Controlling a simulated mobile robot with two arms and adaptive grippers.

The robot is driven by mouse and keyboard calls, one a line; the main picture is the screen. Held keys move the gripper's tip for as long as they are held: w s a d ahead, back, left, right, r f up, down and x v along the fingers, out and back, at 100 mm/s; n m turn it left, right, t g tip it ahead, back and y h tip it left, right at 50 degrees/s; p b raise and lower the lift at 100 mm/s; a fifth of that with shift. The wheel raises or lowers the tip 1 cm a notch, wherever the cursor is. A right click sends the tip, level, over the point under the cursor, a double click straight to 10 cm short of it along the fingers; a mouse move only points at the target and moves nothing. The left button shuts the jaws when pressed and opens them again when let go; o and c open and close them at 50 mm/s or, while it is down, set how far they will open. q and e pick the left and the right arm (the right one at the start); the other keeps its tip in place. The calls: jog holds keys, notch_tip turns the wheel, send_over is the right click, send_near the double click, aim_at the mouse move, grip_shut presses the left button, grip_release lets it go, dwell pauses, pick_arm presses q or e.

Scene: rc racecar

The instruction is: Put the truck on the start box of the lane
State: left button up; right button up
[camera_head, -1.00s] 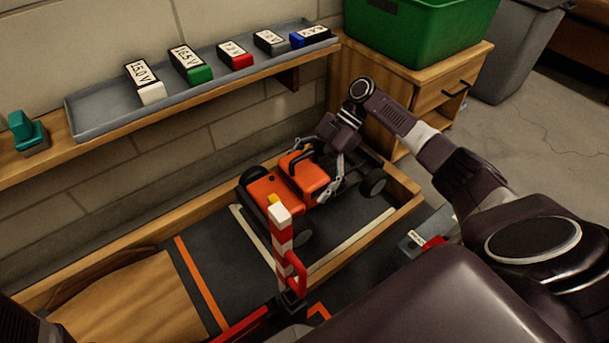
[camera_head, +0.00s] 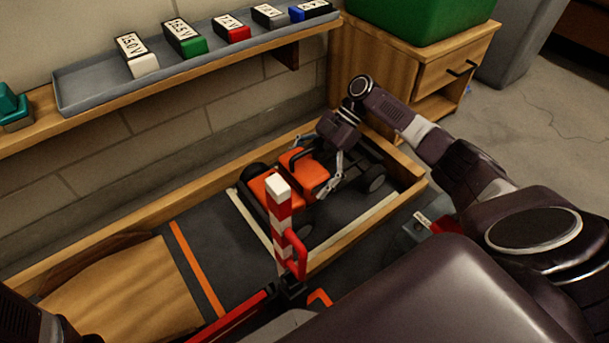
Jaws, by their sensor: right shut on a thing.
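The truck (camera_head: 309,173) is orange and black with big dark wheels, inside the right end of the wood-walled lane. My right gripper (camera_head: 327,186) is shut on its orange body from above. The start box (camera_head: 351,234) is the dark floor there, edged by white lines. The truck is over this box, right of the white cross line; I cannot tell whether all its wheels touch the floor. A red-and-white gate post (camera_head: 279,217) hides part of the truck's near left side. My left gripper is out of view; only a dark bit of that arm shows at lower left.
A wooden ramp (camera_head: 125,285) and an orange line (camera_head: 197,270) lie further left in the lane. A shelf tray (camera_head: 90,92) with several labelled blocks hangs on the wall behind. A wooden cabinet (camera_head: 452,72) with a green bin (camera_head: 420,15) stands beyond the lane's right end.

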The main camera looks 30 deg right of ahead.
aim_at(316, 159)
jog(key=shift+w+f, duration=0.1)
jog(key=shift+f, duration=0.3)
jog(key=o, duration=1.7)
jog(key=shift+f, duration=0.2)
jog(key=shift+o, duration=0.2)
jog(key=shift+r, duration=0.15)
jog(key=shift+r, duration=0.25)
jog(key=p+v, duration=0.3)
jog(key=v, duration=0.2)
jog(key=p+v, duration=0.3)
jog(key=v, duration=0.3)
jog(key=shift+r, duration=0.45)
jog(key=shift+d+r, duration=0.25)
jog(key=shift+d, duration=0.05)
